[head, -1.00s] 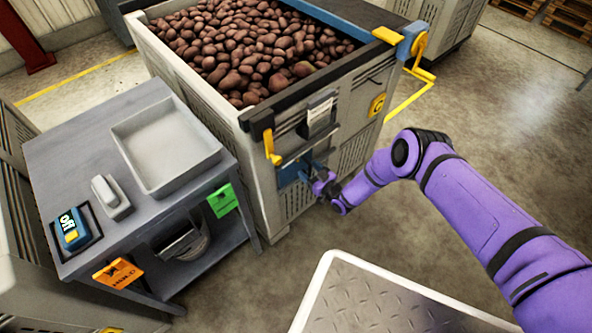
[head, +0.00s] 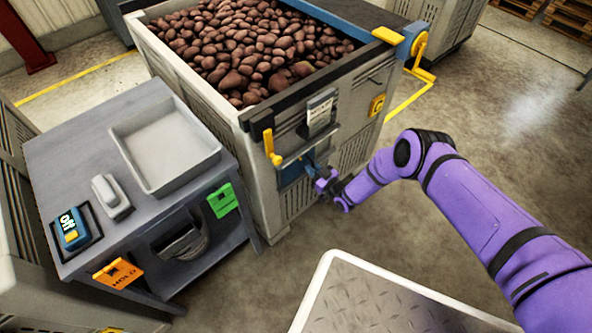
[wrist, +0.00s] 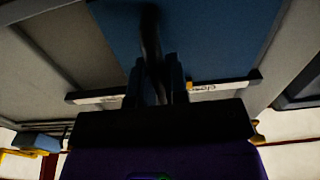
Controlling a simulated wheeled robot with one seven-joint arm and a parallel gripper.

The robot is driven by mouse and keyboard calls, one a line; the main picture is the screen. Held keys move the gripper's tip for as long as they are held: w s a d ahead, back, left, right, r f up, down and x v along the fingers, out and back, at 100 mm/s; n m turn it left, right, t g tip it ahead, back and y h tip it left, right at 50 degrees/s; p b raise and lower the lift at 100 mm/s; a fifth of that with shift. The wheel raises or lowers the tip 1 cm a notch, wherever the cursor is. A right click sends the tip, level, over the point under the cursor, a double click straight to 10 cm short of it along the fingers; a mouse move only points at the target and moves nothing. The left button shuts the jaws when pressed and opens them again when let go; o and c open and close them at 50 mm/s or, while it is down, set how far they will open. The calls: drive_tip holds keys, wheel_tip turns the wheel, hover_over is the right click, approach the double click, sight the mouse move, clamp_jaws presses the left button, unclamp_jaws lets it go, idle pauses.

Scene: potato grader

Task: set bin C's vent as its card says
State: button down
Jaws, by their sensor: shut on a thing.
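My gripper (head: 316,174) is at the plate's right side. In the wrist view my gripper (wrist: 155,85) is shut on a dark upright vent handle (wrist: 150,45). A white label strip (wrist: 205,88) beside it seems to read "close", upside down.
A grey table (head: 60,150) stands left of the bin with a tray (head: 165,145), a blue device (head: 70,228), a green tag (head: 222,200) and an orange tag (head: 118,273). A yellow latch (head: 272,148) sticks out above the vent. A metal platform (head: 390,300) lies in front; floor at right is clear.

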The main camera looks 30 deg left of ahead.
drive_tip(key=w+d, duration=0.2)
drive_tip(key=w, duration=0.4)
drive_tip(key=shift+d, duration=0.25)
idle(0.4)
drive_tip(key=shift+w, duration=0.1)
drive_tip(key=shift+w+d, duration=0.4)
drive_tip(key=shift+w, duration=0.5)
drive_tip(key=shift+w+d, duration=0.35)
drive_tip(key=shift+w, duration=0.55)
drive_tip(key=shift+w+d, duration=0.4)
drive_tip(key=shift+w, duration=0.5)
drive_tip(key=shift+c, duration=2.4)
unclamp_jaws()
drive_tip(key=v, duration=2.3)
